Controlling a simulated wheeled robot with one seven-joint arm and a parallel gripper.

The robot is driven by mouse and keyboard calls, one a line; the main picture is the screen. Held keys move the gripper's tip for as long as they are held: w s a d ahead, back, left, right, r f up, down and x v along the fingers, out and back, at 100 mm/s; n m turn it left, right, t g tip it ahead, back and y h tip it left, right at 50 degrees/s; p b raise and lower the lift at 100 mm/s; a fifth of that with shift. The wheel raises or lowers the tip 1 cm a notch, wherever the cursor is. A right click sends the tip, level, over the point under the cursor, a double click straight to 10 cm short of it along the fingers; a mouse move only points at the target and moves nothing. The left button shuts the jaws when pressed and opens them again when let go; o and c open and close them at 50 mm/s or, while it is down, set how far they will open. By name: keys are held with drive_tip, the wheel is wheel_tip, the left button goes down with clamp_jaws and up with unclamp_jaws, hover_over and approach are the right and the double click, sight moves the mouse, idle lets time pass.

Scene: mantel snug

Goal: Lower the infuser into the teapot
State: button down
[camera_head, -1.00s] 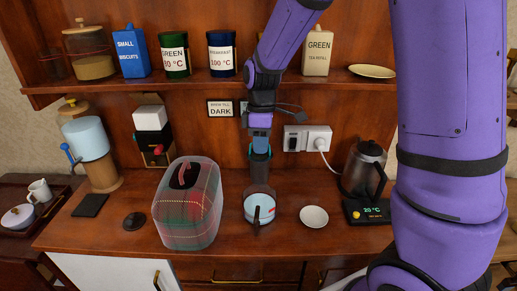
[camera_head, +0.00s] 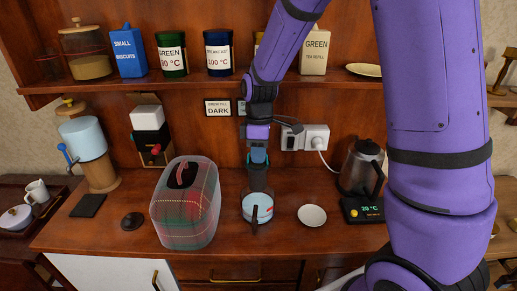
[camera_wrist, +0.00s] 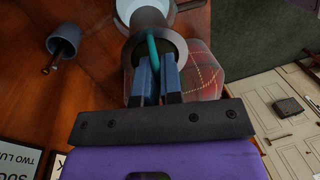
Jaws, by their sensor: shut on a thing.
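The teapot (camera_head: 257,208) stands on the wooden counter, a pale blue-and-white body with a brown handle facing me. My gripper (camera_head: 258,153) is above it, pointing down, shut on the infuser (camera_wrist: 153,52). In the wrist view, a teal strip of the infuser lies between my two blue fingers (camera_wrist: 157,82), with a grey round rim around it. In the head view the infuser's lower part lines up with the teapot's mouth. I cannot tell how deep its lower end is inside.
A plaid cosy (camera_head: 187,205) stands close left of the teapot. A white saucer (camera_head: 312,215) lies to its right, with a kettle (camera_head: 361,168) on a base reading 20 °C beyond. A dark round lid (camera_head: 132,220) lies left. A shelf (camera_head: 200,82) with canisters runs behind.

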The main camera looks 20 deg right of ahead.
sight(258, 165)
drive_tip(key=shift+f, duration=2)
drive_tip(key=c, duration=1.2)
unclamp_jaws()
